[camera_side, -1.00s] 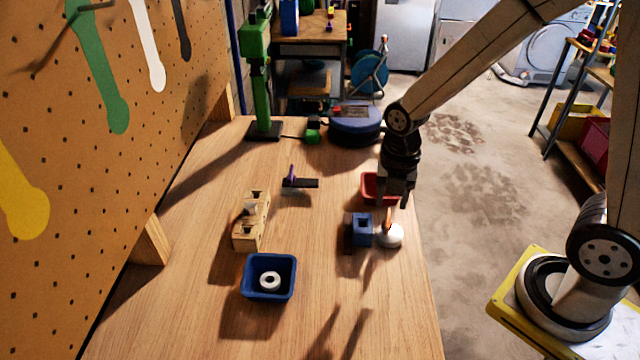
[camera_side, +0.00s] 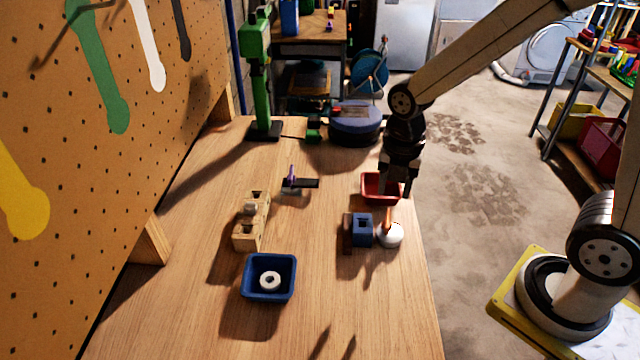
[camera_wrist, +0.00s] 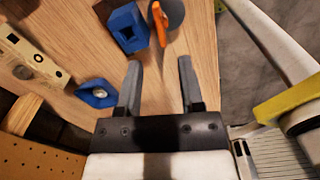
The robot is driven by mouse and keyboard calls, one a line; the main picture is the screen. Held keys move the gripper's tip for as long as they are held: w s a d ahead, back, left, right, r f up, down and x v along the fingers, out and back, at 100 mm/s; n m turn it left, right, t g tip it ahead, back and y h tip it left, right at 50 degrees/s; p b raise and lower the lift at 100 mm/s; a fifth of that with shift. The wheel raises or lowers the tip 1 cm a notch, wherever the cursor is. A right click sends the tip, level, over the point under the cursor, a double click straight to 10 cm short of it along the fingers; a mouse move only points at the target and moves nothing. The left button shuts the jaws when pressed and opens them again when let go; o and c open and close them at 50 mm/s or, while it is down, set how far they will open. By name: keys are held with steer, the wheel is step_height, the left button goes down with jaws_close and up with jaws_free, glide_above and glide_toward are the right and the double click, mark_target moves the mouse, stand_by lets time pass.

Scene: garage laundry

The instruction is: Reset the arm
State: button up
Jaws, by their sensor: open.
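My gripper (camera_side: 396,188) is open and empty. Just nearer the camera stand a white round piece with an orange upright part (camera_side: 391,235) and a blue block with a square hole (camera_side: 362,230). They also show beyond the fingertips in the wrist view, the blue block (camera_wrist: 127,28) left of the orange part (camera_wrist: 160,25).
A blue bin (camera_side: 269,292) holding a white ring stands at the front. A wooden block (camera_side: 248,232) is at left, a dark flat piece with a purple part (camera_side: 299,183) behind. A green stand (camera_side: 258,85) and blue round object (camera_side: 355,122) are at the back. The front wood is clear.

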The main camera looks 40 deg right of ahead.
steer(key=s+m+t, duration=0.1)
steer(key=m, duration=0.7)
steer(key=s+d+f+m, duration=0.1)
steer(key=m, duration=0.7)
steer(key=s+m+t, duration=0.1)
steer(key=m, duration=0.7)
steer(key=shift+s+d+f+t, duration=0.1)
steer(key=shift+d+f+t, duration=0.1)
steer(key=shift+t, duration=0.1)
